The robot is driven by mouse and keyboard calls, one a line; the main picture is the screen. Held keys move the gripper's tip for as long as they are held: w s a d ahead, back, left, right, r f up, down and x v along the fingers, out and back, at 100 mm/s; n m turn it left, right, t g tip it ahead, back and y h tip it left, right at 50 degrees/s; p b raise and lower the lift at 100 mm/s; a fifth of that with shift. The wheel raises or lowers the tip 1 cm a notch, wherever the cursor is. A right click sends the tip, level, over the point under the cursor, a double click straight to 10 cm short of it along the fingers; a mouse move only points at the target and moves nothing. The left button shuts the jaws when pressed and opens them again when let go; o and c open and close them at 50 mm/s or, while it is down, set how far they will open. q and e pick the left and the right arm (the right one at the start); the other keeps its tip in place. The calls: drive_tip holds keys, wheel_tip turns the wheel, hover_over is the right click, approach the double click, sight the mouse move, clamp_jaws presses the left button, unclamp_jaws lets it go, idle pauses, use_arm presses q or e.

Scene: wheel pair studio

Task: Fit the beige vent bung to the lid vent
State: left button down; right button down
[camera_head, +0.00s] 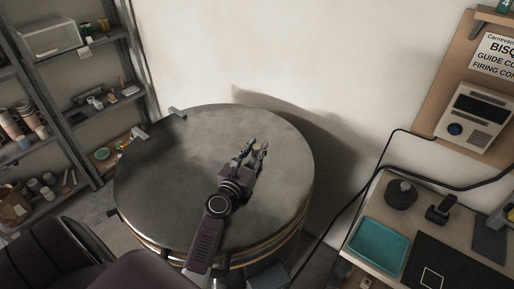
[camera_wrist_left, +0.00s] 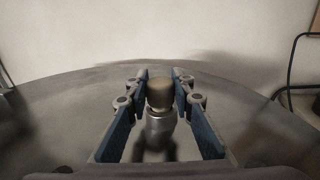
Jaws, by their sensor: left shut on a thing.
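The round grey lid (camera_head: 155,180) lies flat on top of the kiln in the middle of the head view. My left gripper (camera_head: 255,148) reaches over its right half and is shut on the beige vent bung (camera_wrist_left: 160,91), which sits between the fingertips in the left wrist view. A shiny grey metal cylinder (camera_wrist_left: 158,130) shows directly below the bung in that view. I cannot tell whether this is the lid vent or part of the bung, or whether the two touch. No open vent hole shows clearly. My right gripper is not in view.
A bench on the right holds a teal tray (camera_head: 378,246), a dark round pot (camera_head: 400,193) and a black mat (camera_head: 436,265). A controller box (camera_head: 474,116) hangs on the wall, with black cables. Shelves (camera_head: 60,110) stand at the left. The lid's left half is clear.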

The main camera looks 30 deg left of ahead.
use_arm(q)
drive_tip(key=shift+f, duration=0.2)
idle(0.3)
drive_tip(key=shift+s+f, duration=0.15)
drive_tip(key=shift+f, duration=0.05)
drive_tip(key=shift+r, duration=0.1)
drive_tip(key=shift+r+p, duration=0.25)
drive_tip(key=shift+p, duration=0.15)
drive_tip(key=shift+r, duration=0.4)
drive_tip(key=shift+p, duration=0.3)
idle(0.8)
drive_tip(key=shift+f, duration=0.1)
